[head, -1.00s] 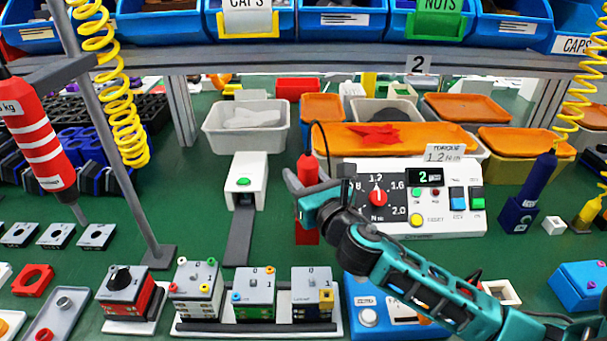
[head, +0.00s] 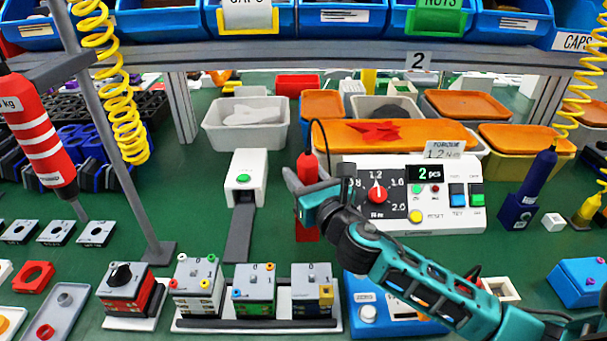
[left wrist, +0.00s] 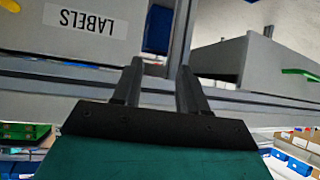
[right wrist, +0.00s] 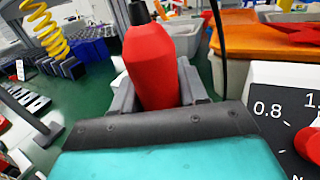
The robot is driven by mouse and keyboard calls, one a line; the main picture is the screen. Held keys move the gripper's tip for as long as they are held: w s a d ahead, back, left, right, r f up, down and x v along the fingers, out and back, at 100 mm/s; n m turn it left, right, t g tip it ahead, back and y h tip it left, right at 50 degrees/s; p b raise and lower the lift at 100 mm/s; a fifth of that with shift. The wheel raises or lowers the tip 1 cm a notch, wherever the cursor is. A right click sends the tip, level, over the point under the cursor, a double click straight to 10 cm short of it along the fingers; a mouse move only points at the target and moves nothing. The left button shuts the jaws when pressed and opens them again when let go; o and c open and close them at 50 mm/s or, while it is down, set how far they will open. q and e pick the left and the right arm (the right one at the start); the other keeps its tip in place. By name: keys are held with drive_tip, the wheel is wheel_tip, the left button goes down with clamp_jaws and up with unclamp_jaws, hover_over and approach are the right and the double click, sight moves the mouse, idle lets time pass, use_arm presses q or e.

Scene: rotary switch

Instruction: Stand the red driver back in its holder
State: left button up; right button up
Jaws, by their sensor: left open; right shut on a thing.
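The red driver (head: 307,170) is upright in my right gripper (head: 312,188), which is shut around its body. In the right wrist view the red driver (right wrist: 153,62) stands between the two fingers, with its dark top end up. The red holder (head: 307,233) shows directly below the gripper on the green bench. The gripper hides the driver's lower end, so I cannot tell whether it is inside the holder. My left gripper (left wrist: 155,85) is open and empty in the left wrist view, away from the driver; it is not in the head view.
The white torque box (head: 455,215) stands close right of the driver. A white dispenser (head: 246,178) stands to the left. Switch blocks (head: 254,290) line the front. A blue driver in its holder (head: 518,212) is at the right. A shelf (head: 300,57) spans the back.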

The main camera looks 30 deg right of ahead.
drive_tip(key=o, duration=0.7)
drive_tip(key=shift+f, duration=0.15)
drive_tip(key=shift+s, duration=0.1)
drive_tip(key=s, duration=1.2)
drive_tip(key=shift+s+b, duration=0.3)
drive_tip(key=shift+s, duration=0.05)
drive_tip(key=shift+a, duration=0.1)
